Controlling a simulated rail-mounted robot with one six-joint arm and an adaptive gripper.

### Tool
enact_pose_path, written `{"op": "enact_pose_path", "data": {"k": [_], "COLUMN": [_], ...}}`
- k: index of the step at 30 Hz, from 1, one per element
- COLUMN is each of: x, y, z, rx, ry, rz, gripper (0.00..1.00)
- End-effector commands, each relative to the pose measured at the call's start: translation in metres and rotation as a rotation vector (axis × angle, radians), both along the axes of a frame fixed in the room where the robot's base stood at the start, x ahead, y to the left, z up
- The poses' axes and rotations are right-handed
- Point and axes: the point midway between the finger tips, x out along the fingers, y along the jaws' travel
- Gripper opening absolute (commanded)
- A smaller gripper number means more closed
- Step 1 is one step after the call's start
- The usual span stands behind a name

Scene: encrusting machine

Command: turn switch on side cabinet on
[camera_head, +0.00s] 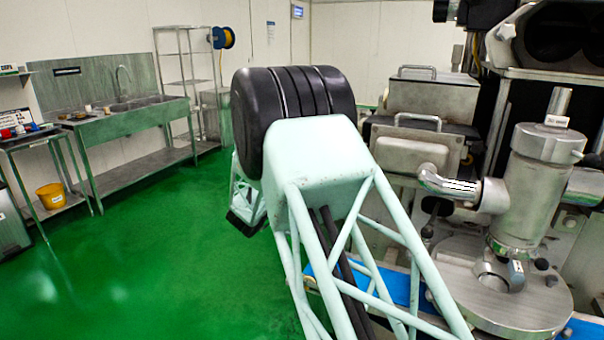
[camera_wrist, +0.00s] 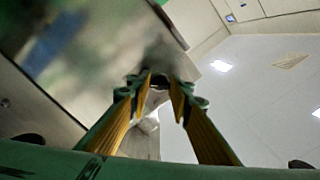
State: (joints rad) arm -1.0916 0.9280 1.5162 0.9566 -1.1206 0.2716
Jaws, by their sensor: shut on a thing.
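In the wrist view, my gripper (camera_wrist: 161,79) has its two yellow-padded fingers converging close to a shiny metal face (camera_wrist: 75,65), which I take to be the side cabinet. The fingertips are shut on a small dark, blurred thing at that face, apparently the switch (camera_wrist: 160,84). Its shape and turned position cannot be made out, as the fingers cover most of it. In the head view, neither my gripper nor the switch shows; my own arm fills the middle of the picture.
The encrusting machine's metal cylinder (camera_head: 512,190) and round plate (camera_head: 510,300) stand at the right, beside a blue belt (camera_head: 400,290). A steel sink bench (camera_head: 130,120) and wire rack (camera_head: 183,70) stand at the back left. Green floor (camera_head: 130,260) is clear at the left.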

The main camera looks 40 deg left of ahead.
Motion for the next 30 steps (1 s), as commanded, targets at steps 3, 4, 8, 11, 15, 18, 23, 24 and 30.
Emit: {"op": "enact_pose_path", "data": {"k": [3, 4, 8, 11, 15, 18, 23, 24, 30], "x": [-0.0001, 0.0, -0.0001, 0.0, 0.0, 0.0, 0.0, -0.0001, -0.0001], "y": [0.0002, 0.0001, 0.0002, 0.0003, 0.0003, 0.0002, 0.0003, 0.0003, 0.0002], "z": [0.0002, 0.0003, 0.0005, 0.0007, 0.0007, 0.0006, 0.0006, 0.0006, 0.0004], "rx": [0.035, 0.042, 0.059, 0.063, 0.063, 0.063, 0.062, 0.062, 0.062], "ry": [0.009, 0.011, 0.016, 0.017, 0.017, 0.017, 0.017, 0.017, 0.017], "rz": [0.0, 0.0, 0.0, 0.0, 0.0, 0.0, 0.0, 0.0, 0.0], "gripper": [0.09, 0.09, 0.09, 0.09, 0.09, 0.09, 0.3, 0.33, 0.33]}}
